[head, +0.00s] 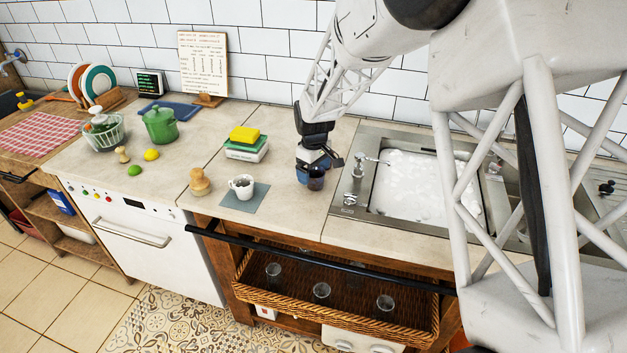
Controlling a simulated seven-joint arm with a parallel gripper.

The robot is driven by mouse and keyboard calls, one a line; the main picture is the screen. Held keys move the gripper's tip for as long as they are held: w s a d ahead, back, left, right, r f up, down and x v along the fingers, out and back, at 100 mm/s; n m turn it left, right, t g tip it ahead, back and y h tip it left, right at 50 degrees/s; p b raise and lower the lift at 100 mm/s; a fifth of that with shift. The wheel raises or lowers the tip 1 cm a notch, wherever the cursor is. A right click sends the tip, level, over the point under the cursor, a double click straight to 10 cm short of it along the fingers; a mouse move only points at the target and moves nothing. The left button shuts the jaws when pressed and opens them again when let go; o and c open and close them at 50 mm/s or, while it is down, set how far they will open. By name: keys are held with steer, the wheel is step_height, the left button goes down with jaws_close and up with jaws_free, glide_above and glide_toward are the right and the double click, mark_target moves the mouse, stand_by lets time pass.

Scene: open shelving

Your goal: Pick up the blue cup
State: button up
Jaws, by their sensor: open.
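The blue cup (316,182) is small and dark blue. It stands on the beige counter just left of the sink, in the head view. My gripper (317,165) points down at the cup from above, its fingers open and close around or beside the cup's upper part. The gripper hides the cup's rim and part of its left side. I cannot tell whether the fingers touch it.
The sink (362,150) with white foam lies right of the cup. A wicker basket (330,318) with glasses sits below.

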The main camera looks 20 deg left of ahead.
steer(key=shift+f, duration=1.35)
steer(key=c, duration=1)
steer(key=shift+r, duration=0.15)
steer(key=shift+c, duration=0.2)
steer(key=shift+r, duration=1.4)
steer(key=shift+s+d+r, duration=0.15)
steer(key=shift+s+r, duration=0.05)
steer(key=shift+r, duration=0.05)
steer(key=s+d, duration=0.2)
steer(key=s, duration=0.2)
steer(key=s+d+r, duration=0.1)
steer(key=s+d, duration=0.2)
steer(key=s, duration=0.2)
steer(key=s+d, duration=0.2)
steer(key=s, duration=0.2)
steer(key=shift+s+d+r, duration=0.2)
steer(key=shift+s+d, duration=0.05)
steer(key=shift+d, duration=0.05)
